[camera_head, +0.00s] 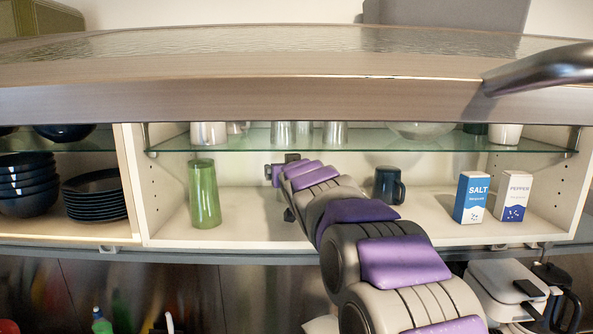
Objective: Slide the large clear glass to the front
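My arm reaches from the lower right into the open cabinet. My gripper (286,160) is at its far end, above the cabinet floor and just below the glass shelf. My own arm links hide most of it, so its fingers cannot be made out. Several clear or pale glasses stand on the glass shelf, their tops cut off by the raised flap: one at the middle (335,134), one left of it (281,134), and a wider whitish one (208,134) at the left. I cannot tell which is the large clear glass. No glass is visibly held.
A raised flap (300,98) with a handle (540,68) spans the top. On the cabinet floor (250,212) stand a green glass (204,194), a dark mug (388,186), a salt box (472,198) and a pepper box (513,197). Dark bowls (28,188) and plates (94,196) are left.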

